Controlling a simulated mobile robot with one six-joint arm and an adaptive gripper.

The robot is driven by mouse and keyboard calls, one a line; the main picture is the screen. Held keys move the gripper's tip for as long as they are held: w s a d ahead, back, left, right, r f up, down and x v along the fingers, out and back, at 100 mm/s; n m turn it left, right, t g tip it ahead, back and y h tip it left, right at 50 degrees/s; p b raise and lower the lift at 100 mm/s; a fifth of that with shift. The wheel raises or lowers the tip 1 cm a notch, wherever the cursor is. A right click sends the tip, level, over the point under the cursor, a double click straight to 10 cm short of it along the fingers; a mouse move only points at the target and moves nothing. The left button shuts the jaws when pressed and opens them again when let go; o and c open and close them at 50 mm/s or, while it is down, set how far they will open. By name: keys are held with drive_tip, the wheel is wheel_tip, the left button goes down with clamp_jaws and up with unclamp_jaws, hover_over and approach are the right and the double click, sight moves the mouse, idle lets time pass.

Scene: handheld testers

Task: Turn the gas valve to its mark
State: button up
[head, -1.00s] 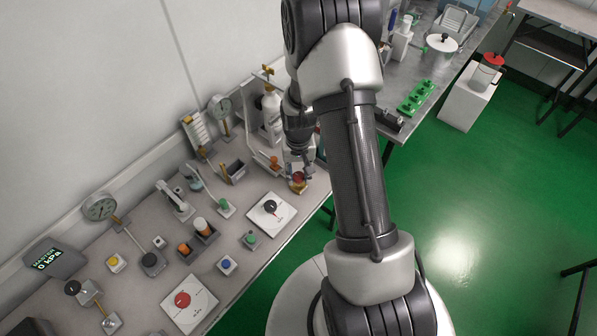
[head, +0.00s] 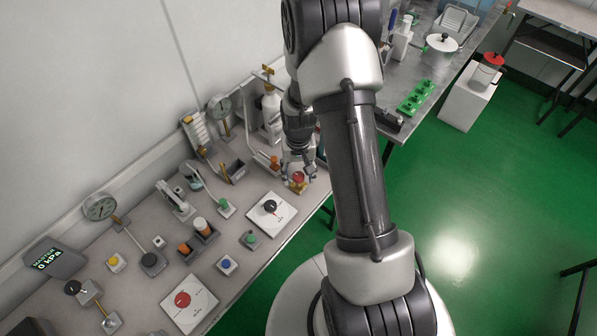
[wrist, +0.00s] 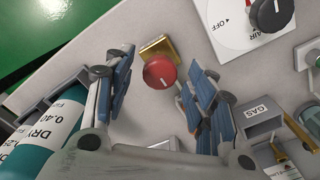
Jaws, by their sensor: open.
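The gas valve's likely knob is a round red one (wrist: 160,72) with a white line on its face, on a brass body (wrist: 157,48). In the head view the red knob (head: 298,177) is at the bench's front edge, below my gripper (head: 299,170). In the wrist view my gripper (wrist: 158,74) is open, with one blue-padded finger on each side of the knob. A gap shows on both sides, and I see no contact. I cannot make out a target mark beside the knob.
A grey box labelled GAS (wrist: 262,112) is right of the fingers. A white AIR plate with a black knob (head: 270,207) is nearby. A red-knob plate (head: 184,300) is nearer the front.

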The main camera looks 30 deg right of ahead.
wheel_tip(320, 180, up, 12)
idle(0.6)
wheel_tip(320, 180, up, 8)
drive_tip(key=n+t, duration=0.1)
hover_over(298, 176)
drive_tip(key=s+a, duration=0.2)
drive_tip(key=a, duration=0.1)
drive_tip(key=s+a+r+n+t, duration=0.1)
drive_tip(key=s+a+r, duration=0.35)
drive_tip(key=r, duration=0.35)
drive_tip(key=s+a+r+n+t, duration=0.1)
drive_tip(key=s+a+r, duration=0.1)
drive_tip(key=s, duration=0.4)
drive_tip(key=s+a+r+n+t, duration=0.1)
drive_tip(key=s+a+r, duration=0.1)
drive_tip(key=s, duration=0.5)
drive_tip(key=shift+s+a+r+n+t, duration=0.15)
drive_tip(key=shift+a+r+n+t, duration=0.2)
drive_tip(key=shift+r, duration=0.45)
